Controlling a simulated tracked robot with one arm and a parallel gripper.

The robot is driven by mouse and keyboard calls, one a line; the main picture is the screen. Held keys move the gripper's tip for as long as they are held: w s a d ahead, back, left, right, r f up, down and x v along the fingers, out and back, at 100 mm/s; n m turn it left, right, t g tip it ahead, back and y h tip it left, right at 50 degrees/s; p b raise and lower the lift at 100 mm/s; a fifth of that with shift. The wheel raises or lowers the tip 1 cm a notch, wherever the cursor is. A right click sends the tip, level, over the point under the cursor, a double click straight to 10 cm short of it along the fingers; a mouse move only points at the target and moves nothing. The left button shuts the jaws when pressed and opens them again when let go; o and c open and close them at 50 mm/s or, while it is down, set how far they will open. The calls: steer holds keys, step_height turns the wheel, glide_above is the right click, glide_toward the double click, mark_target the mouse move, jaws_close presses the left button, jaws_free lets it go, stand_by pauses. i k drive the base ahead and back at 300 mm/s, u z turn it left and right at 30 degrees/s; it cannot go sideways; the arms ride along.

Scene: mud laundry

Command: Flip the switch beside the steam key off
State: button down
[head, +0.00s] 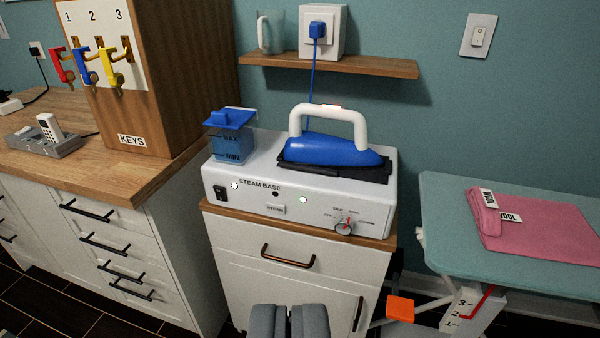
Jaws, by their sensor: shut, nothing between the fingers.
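The white steam base (240,205) stands on a small cabinet in the middle of the view. A black rocker switch (220,194) is at the left end of its front face; which way it is tipped is too small to tell. The small key marked STEAM (275,209) is to the right of it, at the middle of the front. A whitish light (235,186) and a greenish light (303,199) look lit; a spot between them is dark. My gripper (289,310) is shut and empty at the bottom, in front of the cabinet, below and right of the switch.
A blue iron (330,149) rests on the base beside a blue water tank (228,145). A dial (344,226) is at the front right. A wooden counter (60,175) stands left, an ironing board (450,225) right. A wall switch (478,36) is at upper right.

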mark_target(219, 190)
steer(key=z, duration=0.2)
steer(key=i, duration=1.05)
steer(key=u, duration=0.3)
